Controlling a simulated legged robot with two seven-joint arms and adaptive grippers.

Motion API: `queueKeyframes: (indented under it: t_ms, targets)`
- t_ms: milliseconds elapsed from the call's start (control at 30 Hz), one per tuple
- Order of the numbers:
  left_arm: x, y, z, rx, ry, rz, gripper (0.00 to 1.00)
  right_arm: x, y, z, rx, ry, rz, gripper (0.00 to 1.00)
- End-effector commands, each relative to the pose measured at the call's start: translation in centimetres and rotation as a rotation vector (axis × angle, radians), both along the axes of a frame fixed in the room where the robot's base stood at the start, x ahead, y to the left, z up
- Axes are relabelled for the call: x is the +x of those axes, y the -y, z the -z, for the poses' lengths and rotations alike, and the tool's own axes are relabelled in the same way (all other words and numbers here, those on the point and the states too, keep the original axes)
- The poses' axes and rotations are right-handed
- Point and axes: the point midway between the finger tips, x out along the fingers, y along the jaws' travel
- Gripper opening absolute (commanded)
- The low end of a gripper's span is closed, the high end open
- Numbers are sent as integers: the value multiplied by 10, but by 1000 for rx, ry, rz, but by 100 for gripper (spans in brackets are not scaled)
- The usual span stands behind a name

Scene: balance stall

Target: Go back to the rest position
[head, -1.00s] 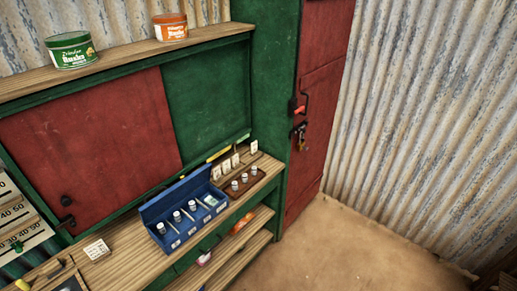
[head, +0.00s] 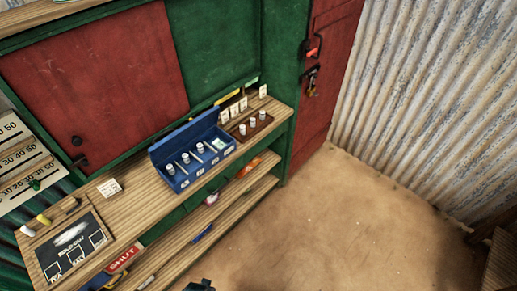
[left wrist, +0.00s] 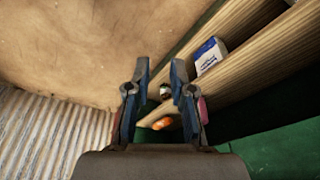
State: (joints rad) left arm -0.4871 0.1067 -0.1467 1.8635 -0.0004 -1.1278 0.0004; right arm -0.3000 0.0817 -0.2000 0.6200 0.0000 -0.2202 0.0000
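My left gripper (left wrist: 160,72) shows in the left wrist view with its two blue-grey fingers apart and nothing between them. It is over the front of the stall's shelves, and the floor lies beyond. A small dark part at the bottom edge of the head view looks like a piece of one of my grippers; I cannot tell which. My right gripper cannot be made out in either view.
The wooden counter (head: 135,198) holds a blue box (head: 184,180) of small bottles, a brown rack (head: 262,127) and a dark board (head: 72,250). A white and blue box (left wrist: 210,55) sits on a lower shelf. The floor (head: 350,220) is clear.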

Motion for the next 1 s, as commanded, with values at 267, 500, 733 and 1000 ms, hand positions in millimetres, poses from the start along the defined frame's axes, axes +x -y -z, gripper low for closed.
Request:
queueKeyframes:
  t_ms: [267, 500, 733, 1000]
  targets:
    - [-77, -11, 170, 9, -85, 16, 22, -1, 0, 11, 0, -1, 0, 40]
    - [-169, -27, 245, 17, -135, 27, 22, -1, 0, 17, 1, -1, 1, 40]
    - [-202, -34, 260, 20, -148, 33, 22, -1, -2, 18, 2, -1, 1, 40]
    - [-203, -35, 260, 20, -148, 33, 22, -1, -3, 18, 3, -1, 2, 40]
